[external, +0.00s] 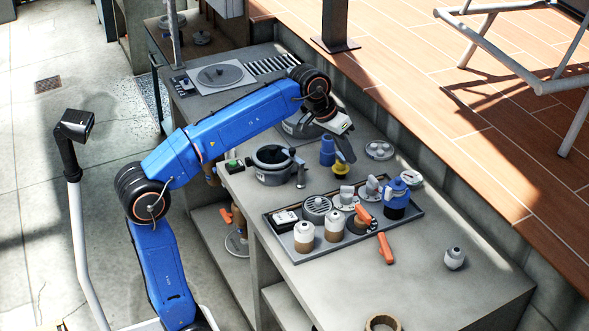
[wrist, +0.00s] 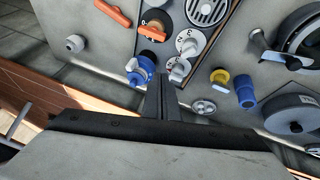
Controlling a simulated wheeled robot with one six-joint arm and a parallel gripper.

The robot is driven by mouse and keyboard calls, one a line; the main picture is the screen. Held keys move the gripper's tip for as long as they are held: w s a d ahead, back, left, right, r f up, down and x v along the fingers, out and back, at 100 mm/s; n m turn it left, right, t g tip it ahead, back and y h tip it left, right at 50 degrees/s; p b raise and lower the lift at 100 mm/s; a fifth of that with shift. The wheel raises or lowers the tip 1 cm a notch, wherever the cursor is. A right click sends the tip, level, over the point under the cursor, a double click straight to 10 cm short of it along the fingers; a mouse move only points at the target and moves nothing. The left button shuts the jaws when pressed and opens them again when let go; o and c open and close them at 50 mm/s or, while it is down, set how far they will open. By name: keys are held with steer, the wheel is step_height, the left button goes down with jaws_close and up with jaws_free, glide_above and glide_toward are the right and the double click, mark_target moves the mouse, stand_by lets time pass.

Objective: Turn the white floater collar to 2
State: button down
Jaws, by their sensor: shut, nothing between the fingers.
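My gripper (external: 346,155) is shut and empty above the bench, behind the tray. Its dark fingers (wrist: 161,84) show together in the wrist view, with the blue floater-like piece (wrist: 141,70) just left of the tips. That blue piece also stands at the tray's right end in the external view (external: 396,196). Two white numbered dials with pale knobs sit in the tray: one (wrist: 189,43) with a 3 showing, and one nearer the fingers (wrist: 178,68). I cannot tell for sure which part is the white floater collar, nor its setting. No contact with the fingers is visible.
The bench's front right is mostly clear.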

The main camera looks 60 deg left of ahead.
step_height(320, 180, up, 5)
steer(key=a+n+t+h, duration=0.1)
steer(key=h, duration=0.1)
glide_toward(386, 191)
step_height(386, 191, down, 6)
steer(key=w+a, duration=0.1)
steer(key=w, duration=0.2)
steer(key=shift+w+d+f, duration=0.1)
steer(key=shift+d+f, duration=0.05)
steer(key=shift+d, duration=0.45)
steer(key=shift+w+d, duration=0.2)
steer(key=shift+d, duration=0.8)
steer(key=shift+a, duration=0.15)
